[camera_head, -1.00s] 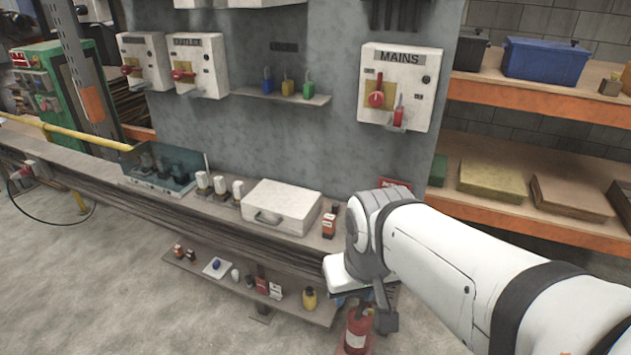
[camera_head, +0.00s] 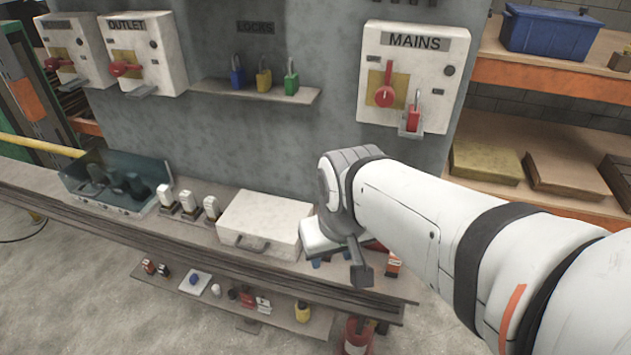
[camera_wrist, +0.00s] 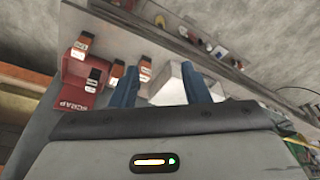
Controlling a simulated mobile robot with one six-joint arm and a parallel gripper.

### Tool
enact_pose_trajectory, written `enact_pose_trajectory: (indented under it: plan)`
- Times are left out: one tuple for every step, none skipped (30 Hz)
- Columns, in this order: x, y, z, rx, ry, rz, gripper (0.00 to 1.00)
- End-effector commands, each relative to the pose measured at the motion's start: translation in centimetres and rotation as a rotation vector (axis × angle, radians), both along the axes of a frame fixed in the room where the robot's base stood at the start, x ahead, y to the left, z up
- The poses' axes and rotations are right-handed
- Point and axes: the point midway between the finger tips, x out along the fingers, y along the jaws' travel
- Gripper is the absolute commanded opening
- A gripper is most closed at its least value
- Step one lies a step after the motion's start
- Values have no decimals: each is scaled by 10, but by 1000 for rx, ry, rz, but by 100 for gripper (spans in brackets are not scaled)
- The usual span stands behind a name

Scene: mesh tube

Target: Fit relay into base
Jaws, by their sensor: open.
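My gripper (camera_head: 330,262) is at the right end of the bench, beside the white case. Its two blue fingers are apart and empty in the wrist view (camera_wrist: 160,68). Several small orange-and-white blocks, perhaps relays, stand near it; one (camera_head: 393,264) is just right of the gripper in the head view, and another (camera_wrist: 80,45) is in the wrist view. Three white-topped units (camera_head: 187,203) stand on dark feet left of the case. An open clear-lidded box (camera_head: 135,207) holds dark parts; I cannot tell which is the base.
The white case (camera_head: 262,222) sits left of my gripper. A red SCRAP bin (camera_wrist: 72,88) is left in the wrist view. A lower shelf (camera_head: 225,315) holds small items. The wall carries the MAINS box (camera_head: 408,115) and a padlock shelf (camera_head: 262,92).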

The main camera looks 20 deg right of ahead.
Motion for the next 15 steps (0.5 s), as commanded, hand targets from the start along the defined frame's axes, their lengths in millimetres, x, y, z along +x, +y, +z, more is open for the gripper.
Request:
enact_pose_trajectory:
  plan:
    - [3, -2, -1, -3, 2, -10, 46]
    - [5, -4, -1, -6, 1, -20, 49]
    - [11, -7, -2, -13, -1, -41, 52]
    - [16, -12, -4, -21, -1, -64, 54]
    - [22, -18, -5, -27, -4, -95, 56]
    - [32, -25, -9, -39, -7, -133, 56]
    - [40, -31, -12, -49, -11, -163, 56]
    - [49, -38, -16, -59, -15, -197, 56]
    - [62, -47, -21, -71, -24, -240, 56]
    - [72, -55, -26, -78, -33, -274, 56]
    - [81, -62, -32, -85, -41, -306, 56]
    - [93, -72, -39, -91, -51, -346, 56]
    - [101, -79, -45, -94, -60, -375, 56]
    - [109, -85, -51, -95, -69, -402, 56]
    - [119, -93, -60, -94, -81, -434, 56]
